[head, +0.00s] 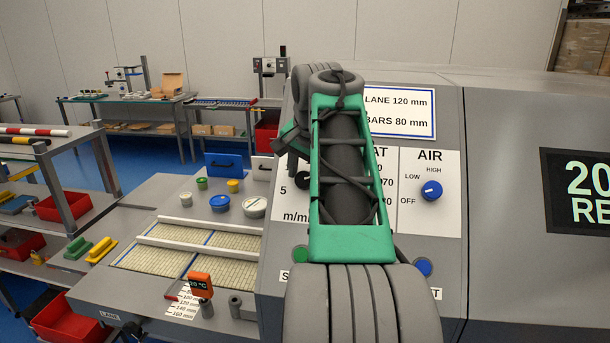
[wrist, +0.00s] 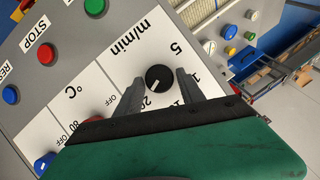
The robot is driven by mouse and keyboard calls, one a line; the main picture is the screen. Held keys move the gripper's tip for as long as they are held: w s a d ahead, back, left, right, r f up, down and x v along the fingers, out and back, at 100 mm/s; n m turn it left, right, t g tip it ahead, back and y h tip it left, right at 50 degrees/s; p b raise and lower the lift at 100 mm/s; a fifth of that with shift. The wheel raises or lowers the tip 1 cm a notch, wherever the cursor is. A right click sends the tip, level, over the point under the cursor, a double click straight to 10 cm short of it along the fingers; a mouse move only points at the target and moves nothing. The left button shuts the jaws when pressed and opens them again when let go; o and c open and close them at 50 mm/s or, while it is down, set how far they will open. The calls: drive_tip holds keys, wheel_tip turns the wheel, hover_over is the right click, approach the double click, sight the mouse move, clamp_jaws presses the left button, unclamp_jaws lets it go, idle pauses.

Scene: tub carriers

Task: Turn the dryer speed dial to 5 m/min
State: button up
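The speed dial (wrist: 158,78) is a round black knob with a white pointer mark, on a white panel marked m/min. In the wrist view its mark points down-left, roughly towards the printed 20; the 5 (wrist: 175,47) is at its upper right. My gripper (wrist: 160,76) is open, with one grey finger on each side of the dial. Gaps show between the fingers and the knob; I cannot tell how far the fingertips are from the panel. In the head view my green and grey arm hides much of this panel.
A blue AIR knob (head: 431,190) is to the right of my arm. Green (head: 300,254) and blue (head: 423,267) buttons sit low on the panel. The red STOP button (wrist: 46,54) shows in the wrist view. A conveyor belt (head: 200,250) and small tubs lie to the left.

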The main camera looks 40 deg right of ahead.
clamp_jaws()
